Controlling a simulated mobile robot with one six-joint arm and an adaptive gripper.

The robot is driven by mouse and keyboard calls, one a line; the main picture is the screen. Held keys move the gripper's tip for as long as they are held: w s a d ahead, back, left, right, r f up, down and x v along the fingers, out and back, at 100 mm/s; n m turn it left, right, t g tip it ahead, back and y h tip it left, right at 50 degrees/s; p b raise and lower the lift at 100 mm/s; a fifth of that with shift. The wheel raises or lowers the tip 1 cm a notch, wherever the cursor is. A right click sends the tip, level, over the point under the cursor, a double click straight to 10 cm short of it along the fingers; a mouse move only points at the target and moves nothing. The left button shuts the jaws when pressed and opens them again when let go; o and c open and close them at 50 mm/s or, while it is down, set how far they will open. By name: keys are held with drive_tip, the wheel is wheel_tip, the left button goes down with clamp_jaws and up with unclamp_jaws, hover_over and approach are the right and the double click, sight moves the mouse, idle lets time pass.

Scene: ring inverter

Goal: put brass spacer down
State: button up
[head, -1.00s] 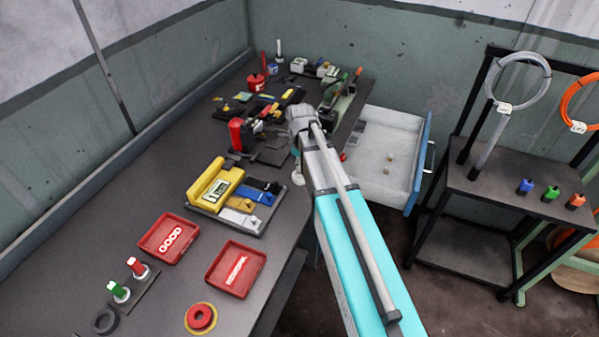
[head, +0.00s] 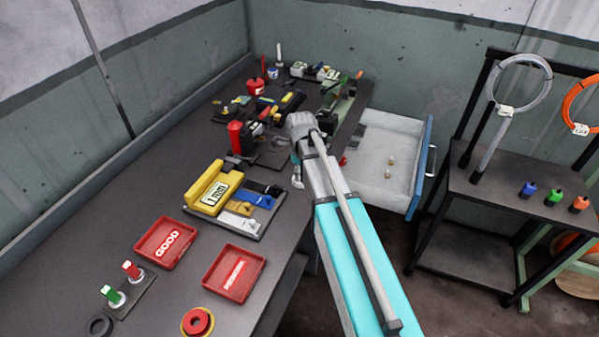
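Two small pale brass-coloured pieces lie apart in the open white drawer (head: 372,181): one farther back (head: 391,161) and one nearer (head: 387,174). They are too small for me to tell whether either is the brass spacer. My gripper (head: 326,122) is at the far end of my arm, over the bench's right edge beside the drawer. It is dark and mostly hidden behind my own wrist. I cannot see its fingertips or whether it holds anything.
On the bench are a yellow meter (head: 213,189), a red GOOD tray (head: 166,243), a second red tray (head: 234,274), green and red buttons (head: 122,283) and a red stop button (head: 197,321). Tools crowd the back. A black rack (head: 487,185) stands right.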

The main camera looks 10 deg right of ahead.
drive_tip(key=shift+r, duration=0.15)
idle(0.3)
wheel_tip(320, 180, up, 12)
drive_tip(key=p, duration=1.2)
drive_tip(key=shift+s, duration=0.1)
idle(0.7)
drive_tip(key=s+n, duration=1.6)
drive_tip(key=n, duration=0.9)
drive_tip(key=shift+a, duration=0.2)
